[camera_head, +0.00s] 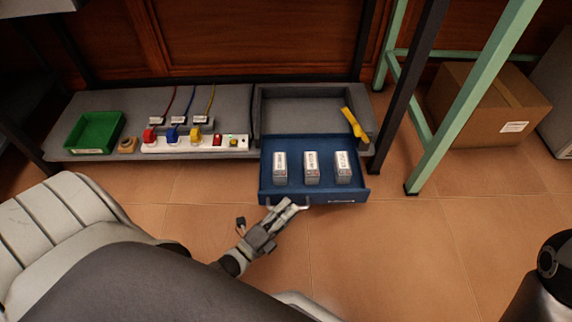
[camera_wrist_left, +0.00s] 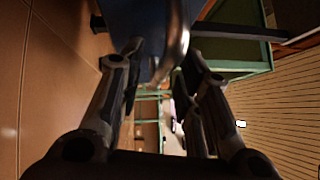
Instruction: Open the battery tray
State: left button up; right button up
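The blue battery tray (camera_head: 317,196) is slid out from under the grey shelf, over the tiled floor. Three grey batteries stand upright in it: left (camera_head: 280,168), middle (camera_head: 312,168) and right (camera_head: 343,167). A metal handle (camera_head: 303,207) is on the tray's front. My left gripper (camera_head: 290,204) is at the left part of this handle. In the left wrist view, the curved handle (camera_wrist_left: 182,38) passes between the spread fingers of my left gripper (camera_wrist_left: 160,62), closer to the right finger. A gap shows beside the left finger. My right gripper is not in view.
On the shelf (camera_head: 100,103) are a green bin (camera_head: 95,131), a white power strip (camera_head: 195,143) with coloured plugs, and a grey recess with a yellow tool (camera_head: 353,122). Green table legs (camera_head: 470,95) and a cardboard box (camera_head: 490,105) stand at right. Floor in front of the tray is clear.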

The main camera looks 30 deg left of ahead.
pick_arm(q)
jog(key=v, duration=1.2)
dwell(0.3)
